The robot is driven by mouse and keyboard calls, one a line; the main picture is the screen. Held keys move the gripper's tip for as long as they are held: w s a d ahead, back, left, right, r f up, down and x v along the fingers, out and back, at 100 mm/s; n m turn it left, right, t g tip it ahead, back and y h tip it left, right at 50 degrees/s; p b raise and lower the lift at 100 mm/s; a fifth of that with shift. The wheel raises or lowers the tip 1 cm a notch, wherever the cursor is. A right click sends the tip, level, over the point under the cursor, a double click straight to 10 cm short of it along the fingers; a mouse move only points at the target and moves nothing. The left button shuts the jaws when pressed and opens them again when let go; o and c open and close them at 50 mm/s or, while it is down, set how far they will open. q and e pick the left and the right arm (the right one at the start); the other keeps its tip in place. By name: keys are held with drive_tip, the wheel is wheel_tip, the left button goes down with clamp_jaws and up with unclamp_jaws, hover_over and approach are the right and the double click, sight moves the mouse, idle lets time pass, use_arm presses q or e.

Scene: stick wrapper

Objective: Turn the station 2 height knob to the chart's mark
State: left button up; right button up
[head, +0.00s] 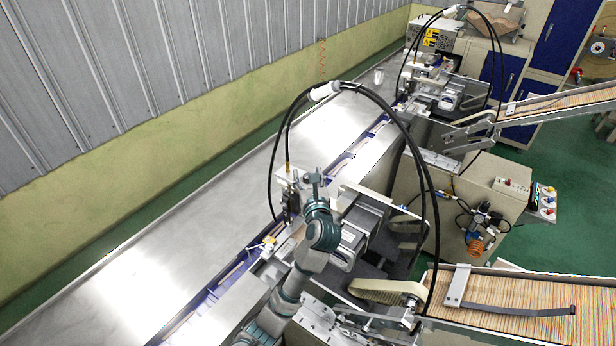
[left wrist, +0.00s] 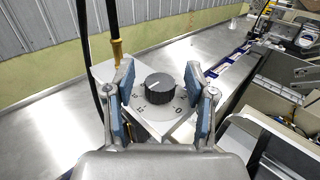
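The height knob (left wrist: 160,88) is a dark ribbed knob in the left wrist view. A short pale line shows on its top. It sits on a round pale dial (left wrist: 158,111) with printed numbers, partly legible, on a white plate. My left gripper (left wrist: 159,97) is open, with one blue-padded finger on each side of the knob and a visible gap to it. In the head view my left gripper (head: 316,185) is at the top of the nearer machine station and hides the knob. My right gripper is in neither view. I cannot make out a chart.
Black hoses (head: 380,98) arch over the nearer station. A long steel table (head: 150,275) runs along the wall and is mostly bare. A tray of wooden sticks (head: 520,305) is at the lower right. A second station (head: 440,90) stands farther back.

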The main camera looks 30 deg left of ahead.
use_arm(q)
drive_tip(key=shift+s+d+f, duration=0.15)
drive_tip(key=shift+s+d, duration=0.15)
drive_tip(key=shift+d, duration=0.15)
drive_tip(key=v, duration=1.1)
